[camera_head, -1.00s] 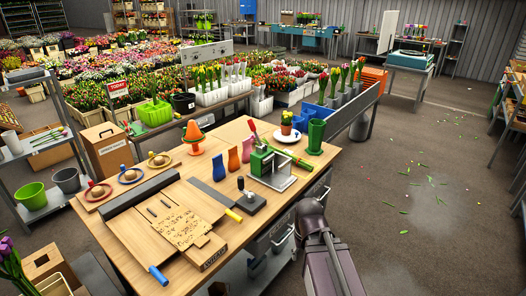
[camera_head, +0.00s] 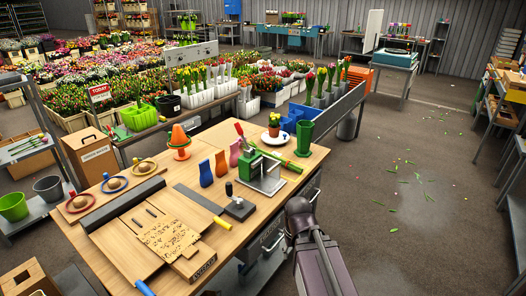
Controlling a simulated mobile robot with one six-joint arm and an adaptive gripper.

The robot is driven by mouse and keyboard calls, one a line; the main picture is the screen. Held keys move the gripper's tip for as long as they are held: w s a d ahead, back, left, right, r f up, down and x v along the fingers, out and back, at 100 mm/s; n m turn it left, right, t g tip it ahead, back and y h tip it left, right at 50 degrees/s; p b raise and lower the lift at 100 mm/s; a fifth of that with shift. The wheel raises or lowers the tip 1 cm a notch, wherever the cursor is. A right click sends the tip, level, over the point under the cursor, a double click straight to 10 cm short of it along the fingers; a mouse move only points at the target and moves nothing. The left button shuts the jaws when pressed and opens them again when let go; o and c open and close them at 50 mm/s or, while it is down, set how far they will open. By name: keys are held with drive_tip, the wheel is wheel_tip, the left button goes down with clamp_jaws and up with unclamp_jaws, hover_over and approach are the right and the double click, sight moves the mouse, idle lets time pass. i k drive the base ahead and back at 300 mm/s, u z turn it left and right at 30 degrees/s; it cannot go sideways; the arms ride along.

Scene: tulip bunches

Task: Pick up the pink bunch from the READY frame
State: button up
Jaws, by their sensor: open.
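No READY lettering can be read, and I cannot pick out a pink bunch for certain. Several tulip bunches (camera_head: 328,80) in red, yellow and orange stand upright in grey sleeves in a long grey frame (camera_head: 345,108) behind the workbench at right. More tulips (camera_head: 200,78), yellow and red, stand in white holders on a second stand (camera_head: 195,122) further left. My arm rises from the bottom edge right of the bench. My gripper is not in view.
The wooden workbench (camera_head: 130,200) fills the front left. It bears a green clamp tool (camera_head: 262,168), a green vase (camera_head: 304,137), a potted plant (camera_head: 273,125) and small vases. The floor (camera_head: 420,220) at right is open, with scattered leaves.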

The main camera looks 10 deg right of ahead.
sight(288, 164)
drive_tip(key=i, duration=0.45)
drive_tip(key=u, duration=0.15)
drive_tip(key=k, duration=0.55)
drive_tip(key=z, duration=0.75)
drive_tip(key=i, duration=1.6)
drive_tip(key=u, duration=0.1)
